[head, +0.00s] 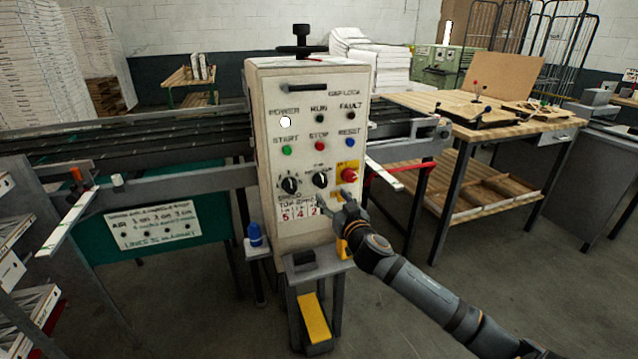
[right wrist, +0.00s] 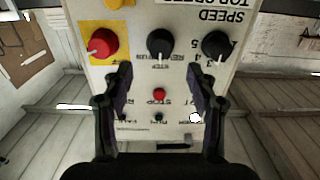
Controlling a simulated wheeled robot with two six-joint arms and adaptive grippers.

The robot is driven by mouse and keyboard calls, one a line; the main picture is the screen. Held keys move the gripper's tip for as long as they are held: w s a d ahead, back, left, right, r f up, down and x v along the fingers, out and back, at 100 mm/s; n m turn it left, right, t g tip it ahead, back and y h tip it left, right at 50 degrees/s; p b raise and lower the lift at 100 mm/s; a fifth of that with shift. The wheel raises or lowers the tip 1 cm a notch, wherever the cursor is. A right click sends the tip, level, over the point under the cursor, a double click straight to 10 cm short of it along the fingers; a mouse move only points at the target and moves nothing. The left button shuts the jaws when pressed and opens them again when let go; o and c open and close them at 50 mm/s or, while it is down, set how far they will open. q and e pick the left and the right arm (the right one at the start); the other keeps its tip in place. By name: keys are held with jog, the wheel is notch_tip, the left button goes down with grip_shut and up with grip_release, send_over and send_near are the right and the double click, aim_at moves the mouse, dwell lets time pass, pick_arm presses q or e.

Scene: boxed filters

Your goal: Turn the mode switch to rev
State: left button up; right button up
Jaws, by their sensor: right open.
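The control panel (head: 262,215) is a pale upright box. My right gripper (head: 338,200) is open and empty, just below and in front of this row. In the right wrist view, which shows the panel upside down, the mode switch (right wrist: 160,43) lies beyond the gap between the open fingers (right wrist: 160,80), apart from them. My left gripper is not in view.
Green, red and blue buttons sit above, with the power lamp (head: 285,122) lit white. A conveyor (head: 150,139) runs behind the panel; a wooden table (head: 500,125) stands right.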

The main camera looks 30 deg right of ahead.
aim_at(323, 184)
jog(key=p+x, duration=0.1)
jog(key=x, duration=0.6)
jog(key=shift+p, duration=0.4)
jog(key=shift+w, duration=0.6)
jog(key=shift+f, duration=0.1)
jog(key=shift+d, duration=0.1)
jog(key=c, duration=1.1)
